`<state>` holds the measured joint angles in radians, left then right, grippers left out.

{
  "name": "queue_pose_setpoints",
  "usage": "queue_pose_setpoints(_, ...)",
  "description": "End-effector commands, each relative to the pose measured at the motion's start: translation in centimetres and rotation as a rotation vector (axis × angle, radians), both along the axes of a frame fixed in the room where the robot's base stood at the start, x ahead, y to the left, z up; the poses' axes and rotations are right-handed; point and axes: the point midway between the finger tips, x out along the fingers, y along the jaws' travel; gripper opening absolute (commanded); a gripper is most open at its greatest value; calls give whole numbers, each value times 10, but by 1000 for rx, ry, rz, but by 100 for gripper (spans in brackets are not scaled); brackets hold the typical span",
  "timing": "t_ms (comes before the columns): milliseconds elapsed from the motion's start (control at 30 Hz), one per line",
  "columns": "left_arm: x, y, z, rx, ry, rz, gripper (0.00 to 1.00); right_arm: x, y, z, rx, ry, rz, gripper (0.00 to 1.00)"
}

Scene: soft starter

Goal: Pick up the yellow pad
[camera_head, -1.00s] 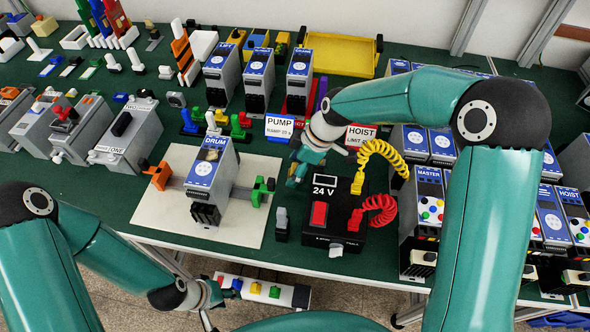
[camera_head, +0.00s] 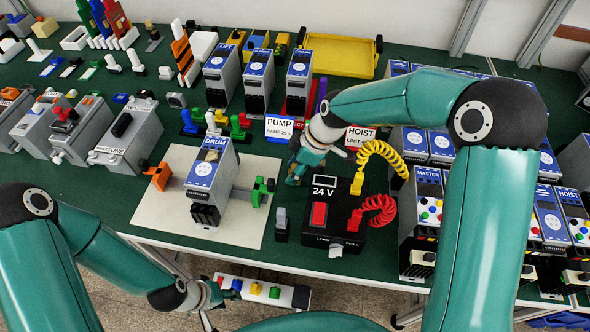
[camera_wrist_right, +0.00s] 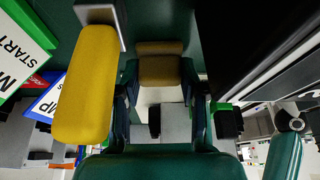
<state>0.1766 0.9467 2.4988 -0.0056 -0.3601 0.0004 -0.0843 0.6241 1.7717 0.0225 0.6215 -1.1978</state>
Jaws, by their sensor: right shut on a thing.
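The right wrist view shows a mustard-yellow pad (camera_wrist_right: 160,69) between the two fingers of my right gripper (camera_wrist_right: 160,88), which is shut on it. A larger, brighter yellow rounded block (camera_wrist_right: 86,86) shows beside the left finger; I cannot tell how the two connect. In the head view my right gripper (camera_head: 303,165) is above the table between the PUMP sign (camera_head: 279,127) and the black 24 V box (camera_head: 337,212); the pad is hidden there. My left gripper (camera_head: 213,295) is at the left end of a strip with coloured knobs (camera_head: 284,295), low before the table; its fingers are unclear.
The DRUM unit (camera_head: 211,180) stands on a pale board (camera_head: 160,214) left of the box. The HOIST sign (camera_head: 360,136) is close behind my right gripper. Yellow and red coiled cables (camera_head: 380,150) are to its right. Grey units crowd the right side.

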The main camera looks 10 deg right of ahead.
Motion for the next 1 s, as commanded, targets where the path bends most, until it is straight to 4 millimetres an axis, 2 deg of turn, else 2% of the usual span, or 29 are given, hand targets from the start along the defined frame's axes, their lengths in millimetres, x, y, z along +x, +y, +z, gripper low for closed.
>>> queue_pose_setpoints(167,0,0,-1,0,0,0,40,1,0,8,0,-2,0,19)
queue_pose_setpoints(367,0,0,-4,0,0,0,40,1,1,30,0,-5,1,19)
queue_pose_setpoints(1000,0,0,-10,0,0,0,40,1,1,164,0,-5,1,19)
